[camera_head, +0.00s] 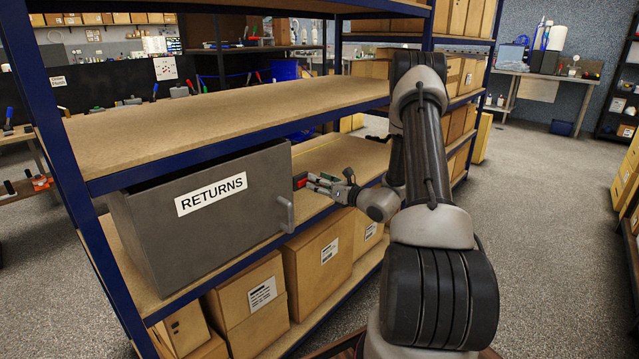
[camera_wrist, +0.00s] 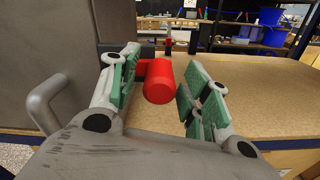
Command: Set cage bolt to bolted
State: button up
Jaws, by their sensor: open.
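The cage bolt appears to be the red round handle (camera_wrist: 160,80) on a short red arm, joined to a dark mount at the side of the grey RETURNS box. A little of the red also shows in the head view (camera_head: 300,181) at the box's right side. My gripper (camera_head: 322,182) is open in front of it. In the wrist view, the red handle lies between my green-padded fingers, nearer the left one, with a clear gap to the right finger. I cannot tell whether the left finger touches the red arm. The bolt's set position cannot be read.
The grey RETURNS box (camera_head: 204,237) has a bar handle (camera_head: 286,214), which also shows close to my left finger in the wrist view (camera_wrist: 48,98). A wooden shelf (camera_head: 230,116) lies above. Cardboard boxes (camera_head: 318,252) stand below. The shelf right of the box is clear.

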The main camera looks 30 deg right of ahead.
grip_shut()
jog(key=shift+s+a, duration=0.3)
jog(key=shift+a, duration=0.5)
jog(key=shift+s+a, duration=0.25)
jog(key=shift+a, duration=0.5)
jog(key=shift+s+a, duration=0.3)
jog(key=shift+a, duration=0.5)
grip_release()
jog(key=shift+a, duration=0.1)
send_near(302, 184)
jog(key=v, duration=0.5)
jog(key=shift+s, duration=0.1)
jog(key=shift+f, duration=0.15)
